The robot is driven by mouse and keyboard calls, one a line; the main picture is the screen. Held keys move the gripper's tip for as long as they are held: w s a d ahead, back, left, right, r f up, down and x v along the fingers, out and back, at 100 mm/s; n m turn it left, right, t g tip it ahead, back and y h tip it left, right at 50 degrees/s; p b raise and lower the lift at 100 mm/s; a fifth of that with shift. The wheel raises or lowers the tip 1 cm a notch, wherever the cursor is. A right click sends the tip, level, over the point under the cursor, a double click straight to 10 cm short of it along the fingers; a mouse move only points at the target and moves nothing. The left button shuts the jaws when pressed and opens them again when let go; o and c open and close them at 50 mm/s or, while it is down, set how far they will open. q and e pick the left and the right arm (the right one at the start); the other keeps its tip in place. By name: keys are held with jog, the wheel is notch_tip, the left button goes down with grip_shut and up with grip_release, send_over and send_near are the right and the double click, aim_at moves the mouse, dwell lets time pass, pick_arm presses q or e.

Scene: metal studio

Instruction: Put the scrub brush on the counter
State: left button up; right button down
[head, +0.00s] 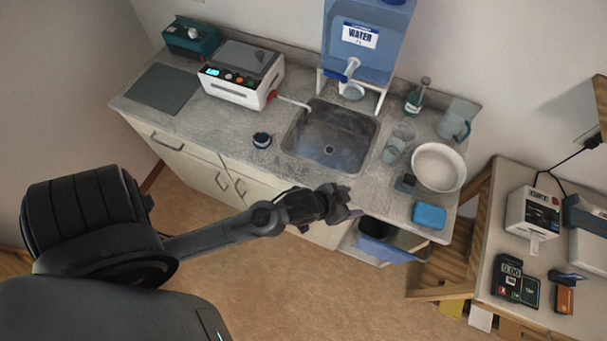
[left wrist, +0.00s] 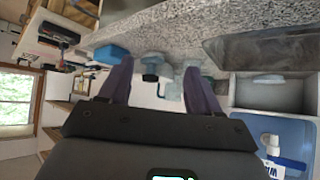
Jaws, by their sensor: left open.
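A small dark, blue-grey object (head: 405,182) stands on the counter (head: 230,135) between the white bowl and the blue sponge. It may be the scrub brush; it is too small to be sure. In the left wrist view a similar blue-grey object with a dark knob (left wrist: 151,68) shows between the fingers, apart from them. A small round dark object with a pale top (head: 262,141) sits left of the sink; I cannot tell what it is. My left gripper (head: 350,205) is open and empty at the counter's front edge. My right gripper is not in view.
The sink (head: 330,140) lies mid-counter, with a water dispenser (head: 365,45) behind it. A white bowl (head: 438,167), glass (head: 398,140), pitcher (head: 458,118), soap bottle (head: 415,98) and blue sponge (head: 429,216) crowd the right end.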

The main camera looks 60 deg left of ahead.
pick_arm(q)
jog(key=s+a+g+y, duration=0.1)
jog(key=s+g, duration=0.4)
jog(key=s, duration=0.9)
jog(key=shift+s+a+r+g, duration=0.2)
jog(key=shift+a+r+g, duration=0.2)
jog(key=shift+a, duration=0.1)
